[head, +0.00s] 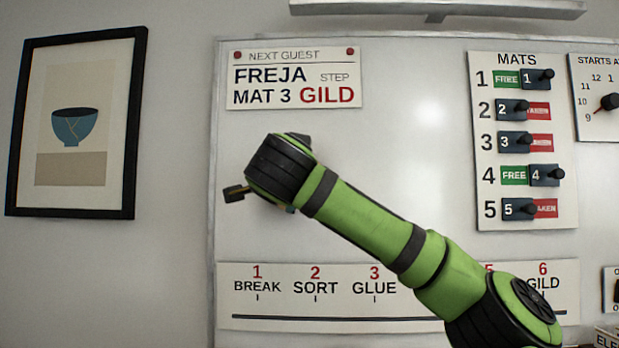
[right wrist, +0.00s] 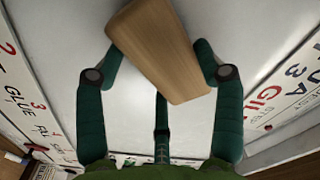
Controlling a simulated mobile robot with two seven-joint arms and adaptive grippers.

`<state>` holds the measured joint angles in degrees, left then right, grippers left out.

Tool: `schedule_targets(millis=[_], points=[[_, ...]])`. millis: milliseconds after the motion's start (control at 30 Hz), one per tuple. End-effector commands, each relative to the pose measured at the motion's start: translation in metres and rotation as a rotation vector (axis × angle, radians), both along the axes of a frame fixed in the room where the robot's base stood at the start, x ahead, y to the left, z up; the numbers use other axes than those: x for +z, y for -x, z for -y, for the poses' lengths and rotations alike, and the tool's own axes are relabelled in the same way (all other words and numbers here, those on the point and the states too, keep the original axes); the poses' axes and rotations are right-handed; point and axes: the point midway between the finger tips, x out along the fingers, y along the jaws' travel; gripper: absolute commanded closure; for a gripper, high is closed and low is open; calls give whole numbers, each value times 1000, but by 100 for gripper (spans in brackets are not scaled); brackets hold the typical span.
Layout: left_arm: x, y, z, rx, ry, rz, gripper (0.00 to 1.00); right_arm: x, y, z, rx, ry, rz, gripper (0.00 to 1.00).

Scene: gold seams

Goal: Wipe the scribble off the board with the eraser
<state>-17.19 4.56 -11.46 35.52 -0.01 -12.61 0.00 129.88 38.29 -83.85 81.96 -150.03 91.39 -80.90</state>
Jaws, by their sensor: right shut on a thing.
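The eraser (right wrist: 160,48) is a wooden-backed block in the right wrist view. My right gripper (right wrist: 158,58) is shut on it, with green fingers on both sides. The eraser is tilted in the picture and lies over the white board (right wrist: 145,95); I cannot tell whether it touches. In the head view the board (head: 420,130) fills the middle, and my right arm reaches up and left across it. The wrist hides most of the gripper and the eraser there. No scribble shows on the visible board; any part behind the arm is hidden. My left gripper is not in view.
A guest card (head: 293,78) is above the wrist, a mats panel (head: 525,215) with several sliders to the right, and a step strip (head: 330,308) below, partly behind my arm. A framed bowl picture (head: 75,120) hangs left. A small dark piece (head: 235,193) sticks out beside the wrist.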

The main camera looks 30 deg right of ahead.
Motion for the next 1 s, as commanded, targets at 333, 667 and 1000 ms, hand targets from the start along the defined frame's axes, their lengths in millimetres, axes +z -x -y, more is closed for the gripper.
schedule_targets(millis=[333, 667, 1000], points=[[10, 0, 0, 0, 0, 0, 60, 1, -13, -16, -1, 0, -3, 58], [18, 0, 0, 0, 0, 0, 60, 4, -20, -27, -2, -1, 0, 58], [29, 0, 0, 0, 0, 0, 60, 18, -19, -26, -2, -1, 0, 58]])
